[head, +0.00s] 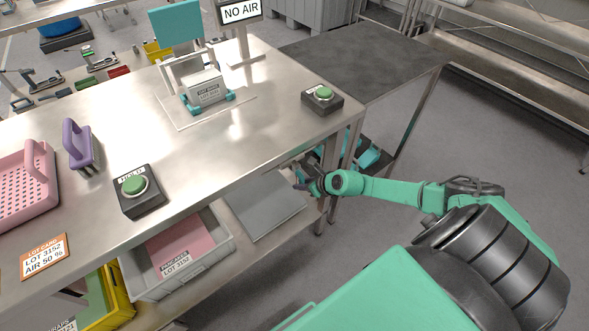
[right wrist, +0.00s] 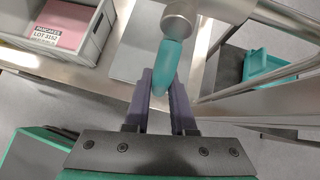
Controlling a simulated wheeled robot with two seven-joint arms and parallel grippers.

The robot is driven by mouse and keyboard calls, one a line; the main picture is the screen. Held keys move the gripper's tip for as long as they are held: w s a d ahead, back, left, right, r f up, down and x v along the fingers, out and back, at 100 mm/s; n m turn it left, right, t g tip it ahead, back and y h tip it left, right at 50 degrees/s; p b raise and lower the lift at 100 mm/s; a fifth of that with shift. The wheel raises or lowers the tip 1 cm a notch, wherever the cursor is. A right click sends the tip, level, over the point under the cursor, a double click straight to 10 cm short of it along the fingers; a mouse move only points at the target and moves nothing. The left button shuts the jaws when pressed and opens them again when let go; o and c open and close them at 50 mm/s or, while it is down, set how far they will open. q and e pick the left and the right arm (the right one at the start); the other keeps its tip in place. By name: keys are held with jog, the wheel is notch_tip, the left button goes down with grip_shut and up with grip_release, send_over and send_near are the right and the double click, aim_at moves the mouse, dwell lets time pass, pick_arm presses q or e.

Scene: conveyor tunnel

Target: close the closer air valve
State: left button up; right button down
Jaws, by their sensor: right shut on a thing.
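The air valve shows in the right wrist view as a round metal body (right wrist: 181,17) with a teal lever (right wrist: 165,65). The lever points down in that picture, away from the body. My right gripper (right wrist: 166,88) is shut on the lever's end, with one dark finger on each side. In the head view my right gripper (head: 303,177) is low beside the steel table's front edge, near its right corner. The valve is mostly hidden there. Whether the lever lies along or across its pipe I cannot tell. My left gripper is not in view.
The steel table (head: 250,150) carries a "NO AIR" sign (head: 240,11), a fixture with a labelled block (head: 206,88) and two green-button boxes (head: 323,97) (head: 140,190). A grey bin (head: 185,275) sits below. Table legs and a teal tray (right wrist: 265,68) are close to the gripper.

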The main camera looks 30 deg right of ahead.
dwell(0.3)
jog(key=c, duration=0.8)
grip_release()
jog(key=shift+d, duration=0.1)
jog(key=shift+o, duration=0.2)
jog(key=shift+s+r, duration=0.25)
jog(key=p+v, duration=0.4)
jog(key=v, duration=1)
